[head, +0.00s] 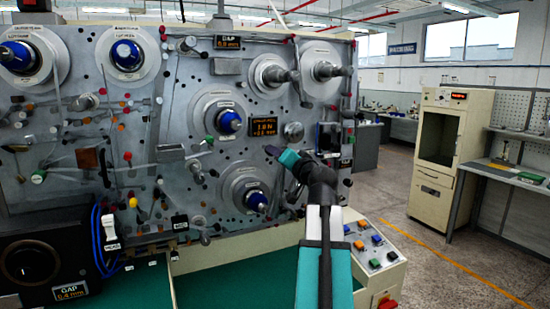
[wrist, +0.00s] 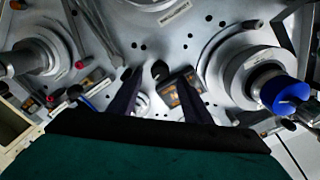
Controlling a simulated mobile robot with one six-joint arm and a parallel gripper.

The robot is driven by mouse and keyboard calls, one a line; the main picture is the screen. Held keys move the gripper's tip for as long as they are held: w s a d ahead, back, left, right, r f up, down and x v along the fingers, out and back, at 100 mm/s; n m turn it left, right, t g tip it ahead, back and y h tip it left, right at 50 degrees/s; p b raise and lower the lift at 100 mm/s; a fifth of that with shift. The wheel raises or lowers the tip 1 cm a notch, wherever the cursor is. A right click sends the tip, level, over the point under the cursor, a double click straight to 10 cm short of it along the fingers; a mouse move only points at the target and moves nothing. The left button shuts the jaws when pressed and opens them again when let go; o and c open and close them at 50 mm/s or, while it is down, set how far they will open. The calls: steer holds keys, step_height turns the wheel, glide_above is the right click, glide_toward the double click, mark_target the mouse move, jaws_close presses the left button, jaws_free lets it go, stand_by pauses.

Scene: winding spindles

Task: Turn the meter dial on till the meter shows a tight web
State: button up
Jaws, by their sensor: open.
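The meter (head: 263,126) is a dark display with orange text on the upright panel. Its top line seems to read 1.6 N; the smaller line is hard to read. The round metallic dial (head: 293,131) sits just right of it. My gripper (head: 271,150) is below and left of the dial, in front of the panel. In the wrist view my gripper (wrist: 160,76) has its two dark fingers apart with nothing held. There the dial (wrist: 142,103) shows between the fingers, partly behind the left one, and the meter (wrist: 186,96) is partly behind the right finger.
Blue-hubbed spindles (head: 230,122) stand out left of the meter, another (head: 256,200) below it. Grey rollers (head: 328,70) project above right. A dark box (head: 328,136) is right of the dial. A button console (head: 372,245) stands lower right.

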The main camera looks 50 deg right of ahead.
steer(key=b+v, duration=0.1)
steer(key=v, duration=0.6)
steer(key=shift+s+b, duration=0.25)
steer(key=shift+b, duration=0.1)
steer(key=shift+a, duration=0.1)
